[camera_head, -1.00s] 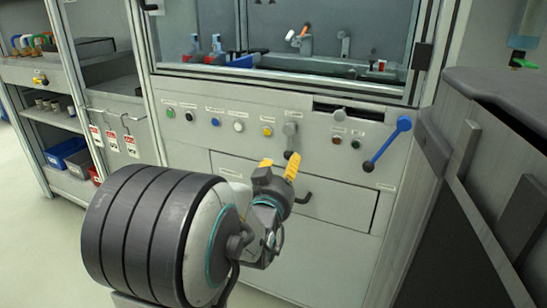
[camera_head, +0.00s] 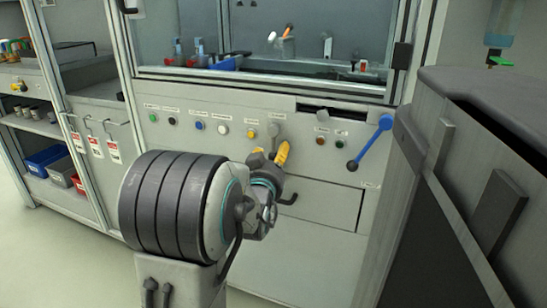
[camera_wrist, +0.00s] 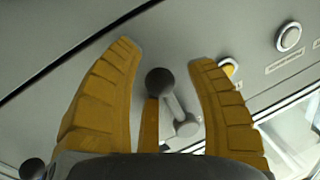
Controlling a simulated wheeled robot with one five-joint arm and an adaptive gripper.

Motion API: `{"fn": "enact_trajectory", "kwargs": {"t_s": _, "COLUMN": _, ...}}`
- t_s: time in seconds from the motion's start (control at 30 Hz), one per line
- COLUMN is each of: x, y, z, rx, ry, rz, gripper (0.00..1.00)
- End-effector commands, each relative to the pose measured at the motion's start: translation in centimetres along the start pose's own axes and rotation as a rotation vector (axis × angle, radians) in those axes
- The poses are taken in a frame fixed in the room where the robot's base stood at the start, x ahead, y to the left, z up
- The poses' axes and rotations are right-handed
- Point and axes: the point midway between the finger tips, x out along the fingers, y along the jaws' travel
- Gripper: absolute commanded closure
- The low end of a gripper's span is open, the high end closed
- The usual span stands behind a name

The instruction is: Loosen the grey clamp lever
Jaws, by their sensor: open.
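The grey clamp lever (camera_head: 274,131) is on the panel front, right of the yellow button, its arm hanging downward. My gripper partly covers its lower end in the head view. My gripper (camera_wrist: 163,55) is open, with a finger on each side of the knob and visible gaps. No finger clearly touches it. In the head view my gripper (camera_head: 269,158) is just in front of the panel at the lever's lower end.
A yellow button (camera_head: 250,134) and a white button (camera_head: 223,130) are left of the lever. A blue lever (camera_head: 370,143) is to the right. A drawer (camera_head: 320,198) lies below. A dark-topped cabinet (camera_head: 465,120) stands close on the right.

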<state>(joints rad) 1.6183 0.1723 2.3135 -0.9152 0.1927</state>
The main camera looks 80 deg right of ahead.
Motion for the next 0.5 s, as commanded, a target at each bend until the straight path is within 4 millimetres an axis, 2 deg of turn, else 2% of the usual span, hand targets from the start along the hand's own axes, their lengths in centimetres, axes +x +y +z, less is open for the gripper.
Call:
{"fn": "enact_trajectory", "kwargs": {"t_s": 0.07, "x": 0.00, "y": 0.00, "z": 0.01, "rx": 0.000, "ry": 0.000, "rz": 0.000, "gripper": 0.47}}
{"fn": "enact_trajectory", "kwargs": {"t_s": 0.5, "x": -0.02, "y": 0.00, "z": 0.00, "rx": 0.000, "ry": 0.000, "rz": 0.000, "gripper": 0.86}}
